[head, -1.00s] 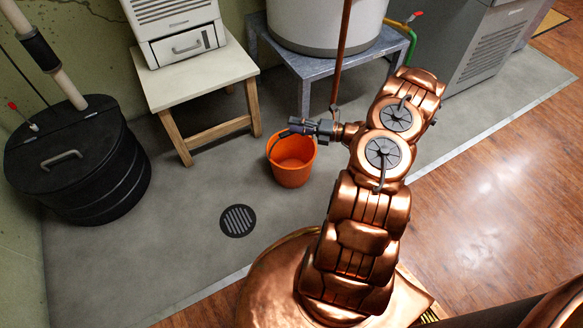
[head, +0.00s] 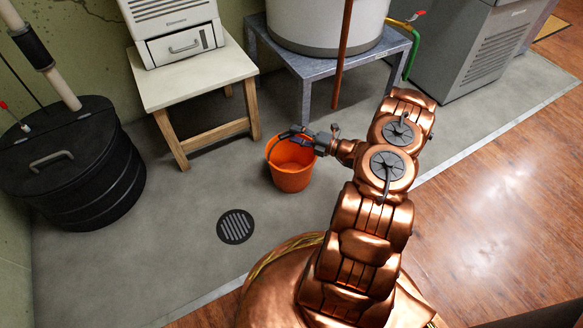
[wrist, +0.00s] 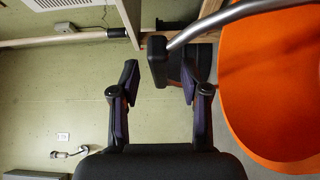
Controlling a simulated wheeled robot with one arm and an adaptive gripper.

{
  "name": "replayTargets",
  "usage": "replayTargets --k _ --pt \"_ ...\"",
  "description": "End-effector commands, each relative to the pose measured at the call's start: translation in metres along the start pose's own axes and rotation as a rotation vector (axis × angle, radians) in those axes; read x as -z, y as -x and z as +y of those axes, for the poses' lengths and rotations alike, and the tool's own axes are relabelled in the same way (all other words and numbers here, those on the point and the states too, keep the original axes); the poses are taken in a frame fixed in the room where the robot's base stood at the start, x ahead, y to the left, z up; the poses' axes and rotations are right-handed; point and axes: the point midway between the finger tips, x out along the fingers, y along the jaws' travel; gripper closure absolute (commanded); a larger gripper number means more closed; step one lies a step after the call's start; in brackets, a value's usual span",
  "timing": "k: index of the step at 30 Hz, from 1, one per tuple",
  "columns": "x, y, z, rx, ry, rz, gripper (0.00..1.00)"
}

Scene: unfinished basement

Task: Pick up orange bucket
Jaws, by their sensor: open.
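The orange bucket (head: 291,180) stands upright on the grey floor in the middle of the head view. Its handle (head: 272,142) is raised. In the wrist view the bucket (wrist: 275,110) fills the right side, and the grey metal handle bar (wrist: 225,20) runs left to a dark grip (wrist: 157,62). My gripper (head: 306,137) is at the bucket's rim in the head view, near the handle. In the wrist view its two fingers (wrist: 158,72) are apart, with the dark grip in the gap between the tips. I cannot tell whether they touch it.
A wooden-legged stool (head: 190,85) bearing a white appliance stands behind left. A metal stand (head: 315,68) with a white tank is behind the bucket. A black lidded drum (head: 70,180) is at left, and a floor drain (head: 236,227) lies in front. Open floor surrounds the bucket's front.

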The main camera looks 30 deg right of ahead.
Motion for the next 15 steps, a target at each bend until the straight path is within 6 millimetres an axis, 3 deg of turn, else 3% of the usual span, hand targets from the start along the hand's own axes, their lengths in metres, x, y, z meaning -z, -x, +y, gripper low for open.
replayTargets --k 6,13,15 --pt "0.0 -0.02 0.0 -0.001 0.0 0.0 0.54" --pt "0.0 -0.021 0.001 -0.001 -0.001 -0.001 0.54" --pt "0.0 -0.021 0.001 -0.001 -0.001 -0.001 0.59"
